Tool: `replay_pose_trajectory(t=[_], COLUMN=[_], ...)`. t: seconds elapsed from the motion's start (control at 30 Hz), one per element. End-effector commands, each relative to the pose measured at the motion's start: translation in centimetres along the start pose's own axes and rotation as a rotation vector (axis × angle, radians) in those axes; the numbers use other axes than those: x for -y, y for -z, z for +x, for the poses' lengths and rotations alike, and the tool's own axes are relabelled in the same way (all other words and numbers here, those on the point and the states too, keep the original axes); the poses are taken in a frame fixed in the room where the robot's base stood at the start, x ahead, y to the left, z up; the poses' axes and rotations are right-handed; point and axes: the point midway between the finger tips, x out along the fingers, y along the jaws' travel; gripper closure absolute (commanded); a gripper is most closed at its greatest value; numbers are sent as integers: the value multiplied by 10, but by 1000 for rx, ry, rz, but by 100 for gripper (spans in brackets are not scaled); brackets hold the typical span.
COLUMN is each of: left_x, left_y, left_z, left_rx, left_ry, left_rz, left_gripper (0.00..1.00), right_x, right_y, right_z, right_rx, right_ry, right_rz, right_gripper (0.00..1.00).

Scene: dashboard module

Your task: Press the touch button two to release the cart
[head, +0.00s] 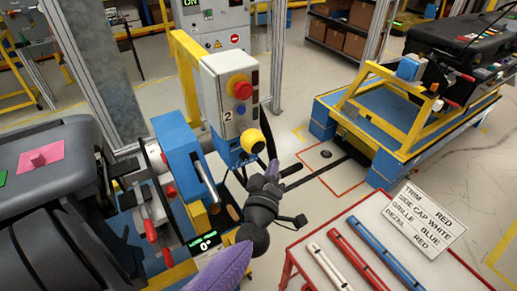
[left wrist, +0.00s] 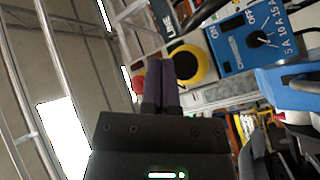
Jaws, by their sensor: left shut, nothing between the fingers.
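The grey control box (head: 228,105) marked "2" stands on a yellow post, with a red push button on a yellow base (head: 239,87) and a small blue button. The yellow touch button (head: 250,141) sits at its lower right side. In the left wrist view the touch button (left wrist: 193,64) is a yellow ring with a dark centre. My left gripper (head: 271,168) is shut and empty, just below and right of the touch button. In the left wrist view its fingers (left wrist: 163,80) overlap the ring's left edge; I cannot tell whether they touch. My right gripper is not in view.
The cart (head: 375,130), with a yellow frame and a black module, stands at the right. A blue unit with a lever (head: 181,150) is left of the box. A red-framed table (head: 352,270) with coloured strips and a label card (head: 422,222) is at front right.

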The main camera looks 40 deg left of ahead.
Motion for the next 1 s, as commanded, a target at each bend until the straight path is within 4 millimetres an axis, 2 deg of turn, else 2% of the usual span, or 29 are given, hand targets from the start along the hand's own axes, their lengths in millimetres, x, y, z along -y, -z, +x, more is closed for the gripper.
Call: replay_pose_trajectory(t=[0.3, 1.0], left_x=[17, 19], left_y=[17, 19], left_z=[24, 26], left_rx=[0, 0], left_ry=[-1, 0], left_rz=[1, 0], left_gripper=[100, 100], right_x=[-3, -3], right_y=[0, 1], right_z=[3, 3], right_rx=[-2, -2], right_ry=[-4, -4], right_rz=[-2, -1], right_gripper=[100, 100])
